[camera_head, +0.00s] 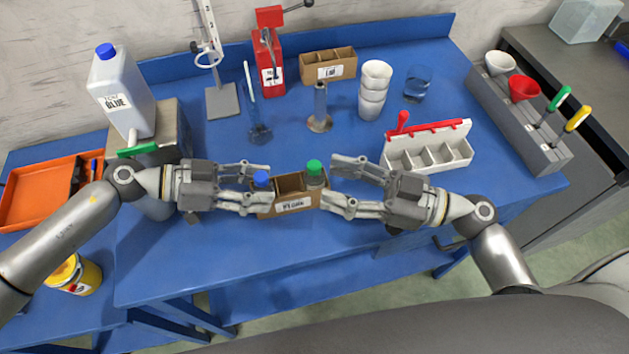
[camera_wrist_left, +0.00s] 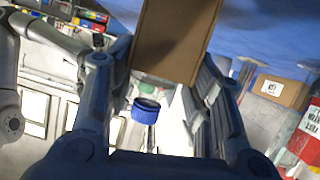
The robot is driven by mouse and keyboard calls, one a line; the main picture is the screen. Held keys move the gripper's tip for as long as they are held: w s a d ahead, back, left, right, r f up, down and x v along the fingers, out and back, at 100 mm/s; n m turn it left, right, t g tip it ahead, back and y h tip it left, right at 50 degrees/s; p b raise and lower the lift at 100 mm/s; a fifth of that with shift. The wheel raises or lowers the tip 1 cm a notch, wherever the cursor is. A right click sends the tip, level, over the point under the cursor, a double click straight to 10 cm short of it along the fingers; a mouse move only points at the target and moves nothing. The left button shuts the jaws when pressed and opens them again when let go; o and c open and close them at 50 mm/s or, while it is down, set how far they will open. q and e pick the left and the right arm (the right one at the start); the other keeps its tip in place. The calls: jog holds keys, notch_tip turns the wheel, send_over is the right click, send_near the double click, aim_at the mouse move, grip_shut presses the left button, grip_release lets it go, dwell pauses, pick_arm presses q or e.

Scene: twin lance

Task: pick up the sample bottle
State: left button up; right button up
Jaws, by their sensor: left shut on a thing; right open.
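A small cardboard box (camera_head: 292,204) with a white label and open compartments is between my two grippers. A bottle with a blue cap (camera_head: 261,179) stands at its left end, and a clear bottle with a green cap (camera_head: 314,168) stands at its right end. My left gripper (camera_head: 268,188) is shut on the left end of the box, fingers on either side. The left wrist view shows the box (camera_wrist_left: 172,40) between the fingers and the blue cap (camera_wrist_left: 146,111) not touched by them. My right gripper (camera_head: 328,181) is open, fingertips beside the green-capped bottle. Whether the box touches the table cannot be told.
A large jug (camera_head: 122,95) stands at left. The table front is clear.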

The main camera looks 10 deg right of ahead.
aim_at(320, 169)
jog(key=s+d+f+m+t+h, duration=0.2)
jog(key=d+f+m+t+h, duration=0.15)
jog(key=d, duration=0.25)
jog(key=x, duration=0.8)
jog(key=r+x, duration=0.1)
jog(key=x, duration=0.3)
jog(key=shift+w+a, duration=0.1)
jog(key=shift+w, duration=0.1)
grip_shut()
